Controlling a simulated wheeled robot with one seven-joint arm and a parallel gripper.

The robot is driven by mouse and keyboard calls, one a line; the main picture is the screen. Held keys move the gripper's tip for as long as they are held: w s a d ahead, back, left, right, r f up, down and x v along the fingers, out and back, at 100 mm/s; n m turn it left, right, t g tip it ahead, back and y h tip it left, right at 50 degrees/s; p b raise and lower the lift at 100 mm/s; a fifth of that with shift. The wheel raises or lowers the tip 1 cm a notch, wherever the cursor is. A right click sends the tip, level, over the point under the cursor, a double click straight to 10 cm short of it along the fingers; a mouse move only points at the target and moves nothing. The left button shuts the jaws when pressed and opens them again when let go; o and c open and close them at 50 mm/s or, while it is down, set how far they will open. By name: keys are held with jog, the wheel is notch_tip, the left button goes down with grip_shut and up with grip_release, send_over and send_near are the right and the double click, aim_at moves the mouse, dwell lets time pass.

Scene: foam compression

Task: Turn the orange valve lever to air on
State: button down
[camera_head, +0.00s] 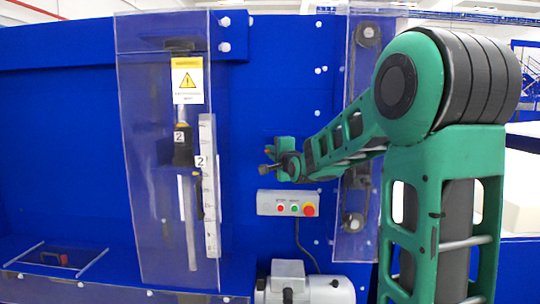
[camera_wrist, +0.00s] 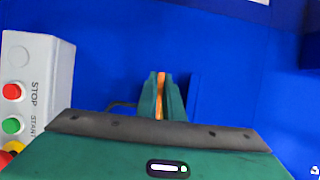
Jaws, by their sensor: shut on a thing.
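The orange valve lever (camera_wrist: 160,98) shows in the wrist view as a narrow upright strip between the two green fingers of my gripper (camera_wrist: 161,80). The fingers are shut on it. In the head view my gripper (camera_head: 272,168) is at the blue panel, just above the control box, and the lever cannot be made out there. The valve body and any air on marking are hidden or too small to tell.
A grey control box (camera_head: 287,203) with red and green buttons and a red emergency knob (camera_head: 309,210) sits just below my gripper. A clear guard (camera_head: 150,130) with a yellow warning sign (camera_head: 187,80) stands to the left. A grey motor (camera_head: 300,285) is below.

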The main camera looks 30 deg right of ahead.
jog(key=shift+f+n+g, duration=0.3)
jog(key=shift+n, duration=0.2)
jog(key=shift+s+d+f+n+g+h, duration=0.4)
jog(key=shift+d+f+n+g+h, duration=0.4)
jog(key=shift+n, duration=1.25)
jog(key=shift+s+d+f+n+g+h, duration=0.3)
jog(key=shift+s+f+n+g+h, duration=0.25)
jog(key=shift+n+g, duration=1.1)
jog(key=shift+s+d+f+n+g+h, duration=0.3)
jog(key=shift+d+f+n+g+h, duration=0.35)
jog(key=shift+n, duration=1.85)
jog(key=shift+f, duration=0.1)
jog(key=c, duration=1.9)
grip_release()
jog(key=shift+r, duration=0.2)
